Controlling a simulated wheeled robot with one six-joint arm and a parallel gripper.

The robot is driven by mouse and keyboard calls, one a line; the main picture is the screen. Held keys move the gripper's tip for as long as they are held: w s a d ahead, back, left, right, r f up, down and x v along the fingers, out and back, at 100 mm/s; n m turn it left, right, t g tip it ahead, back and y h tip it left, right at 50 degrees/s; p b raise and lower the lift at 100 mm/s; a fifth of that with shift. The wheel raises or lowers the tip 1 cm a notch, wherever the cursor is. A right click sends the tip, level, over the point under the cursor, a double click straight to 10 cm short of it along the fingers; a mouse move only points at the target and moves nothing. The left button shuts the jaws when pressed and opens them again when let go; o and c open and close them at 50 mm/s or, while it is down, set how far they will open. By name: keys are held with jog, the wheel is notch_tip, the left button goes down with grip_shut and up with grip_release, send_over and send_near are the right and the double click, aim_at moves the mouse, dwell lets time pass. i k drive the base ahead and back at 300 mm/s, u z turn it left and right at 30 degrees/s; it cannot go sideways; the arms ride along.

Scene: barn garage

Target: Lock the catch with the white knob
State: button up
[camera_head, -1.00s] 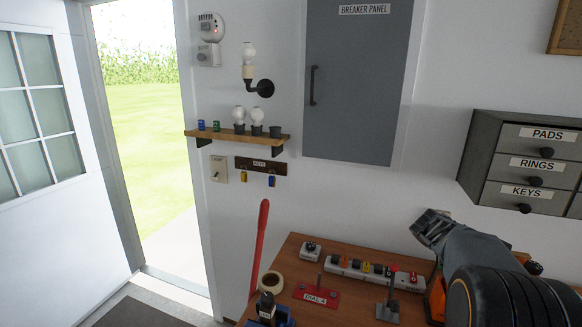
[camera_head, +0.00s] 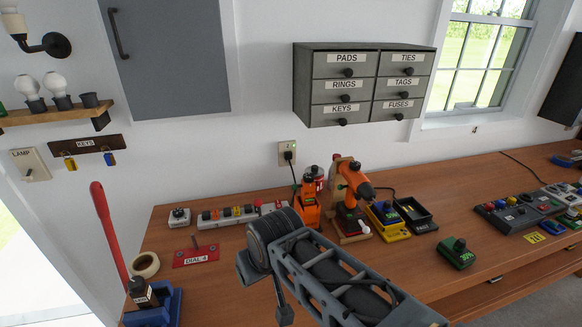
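My arm reaches in from the bottom over the workbench (camera_head: 460,262). A grey part at the far end of my arm, perhaps my gripper (camera_head: 250,268), shows beside a dark round joint. Its fingers cannot be made out, so I cannot tell whether it is open or shut, and nothing held is visible.
A grey lever (camera_head: 284,314) stands close to my arm. Orange tools (camera_head: 309,205), a power strip (camera_head: 235,215), a red DIAL 4 plate (camera_head: 196,257) and a blue holder (camera_head: 155,308) are on the bench. Labelled drawers (camera_head: 345,86) hang above.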

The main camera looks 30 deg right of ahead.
aim_at(366, 230)
jog(key=z, duration=0.1)
jog(key=k, duration=0.6)
jog(key=z, duration=1.3)
jog(key=i, duration=0.4)
jog(key=u, duration=0.3)
